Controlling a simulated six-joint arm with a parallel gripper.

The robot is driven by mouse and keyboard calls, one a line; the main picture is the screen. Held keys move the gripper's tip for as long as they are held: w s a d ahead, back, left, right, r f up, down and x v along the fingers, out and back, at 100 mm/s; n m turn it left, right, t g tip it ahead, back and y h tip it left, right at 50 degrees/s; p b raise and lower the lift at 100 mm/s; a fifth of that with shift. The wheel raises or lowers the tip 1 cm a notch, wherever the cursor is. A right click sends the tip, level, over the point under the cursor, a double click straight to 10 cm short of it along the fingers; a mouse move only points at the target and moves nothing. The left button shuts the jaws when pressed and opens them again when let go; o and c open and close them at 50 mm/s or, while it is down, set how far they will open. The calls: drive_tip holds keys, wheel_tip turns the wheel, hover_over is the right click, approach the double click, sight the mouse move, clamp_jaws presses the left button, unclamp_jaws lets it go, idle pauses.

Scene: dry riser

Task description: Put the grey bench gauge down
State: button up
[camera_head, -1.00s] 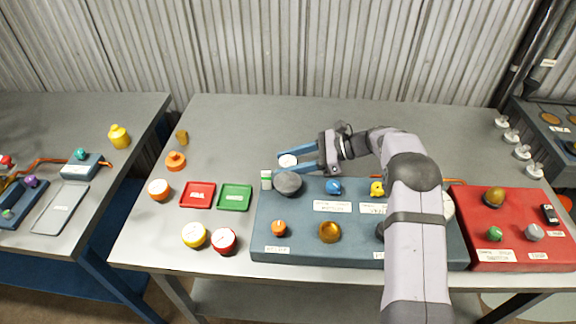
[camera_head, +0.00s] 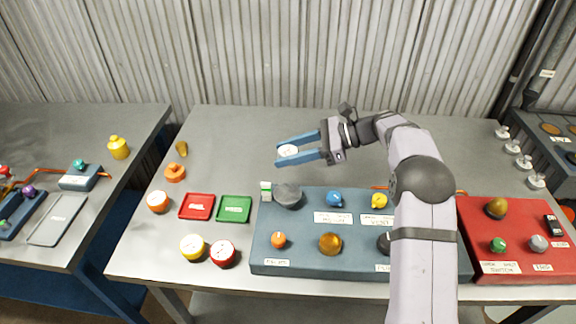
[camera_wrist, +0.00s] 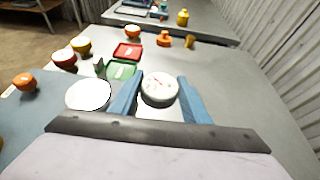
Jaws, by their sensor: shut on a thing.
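The grey bench gauge (camera_head: 288,150), with a pale round dial, sits between the blue fingers of my gripper (camera_head: 298,150). In the wrist view the gauge (camera_wrist: 159,87) shows its white face with red marks, between the two fingers (camera_wrist: 160,98). My gripper is shut on it and holds it above the grey bench (camera_head: 240,145), behind the blue panel's back left corner. The underside of the gauge is hidden.
A red tray (camera_head: 197,207) and a green tray (camera_head: 234,209) lie left. Red (camera_head: 223,253) and yellow (camera_head: 192,246) gauges stand in front of them. The back bench is clear.

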drive_tip(key=shift+r, duration=1.2)
drive_tip(key=d+r+m+t+p, duration=0.3)
drive_tip(key=d+r+p, duration=0.95)
drive_tip(key=r, duration=0.35)
drive_tip(key=n+g+p, duration=0.3)
hover_over(330, 245)
wheel_tip(330, 245, down, 10)
drive_tip(key=shift+f, duration=0.15)
drive_tip(key=shift+f, duration=0.1)
drive_tip(key=shift+f+p, duration=1)
drive_tip(key=shift+f, duration=3.9)
drive_tip(key=shift+f, duration=0.1)
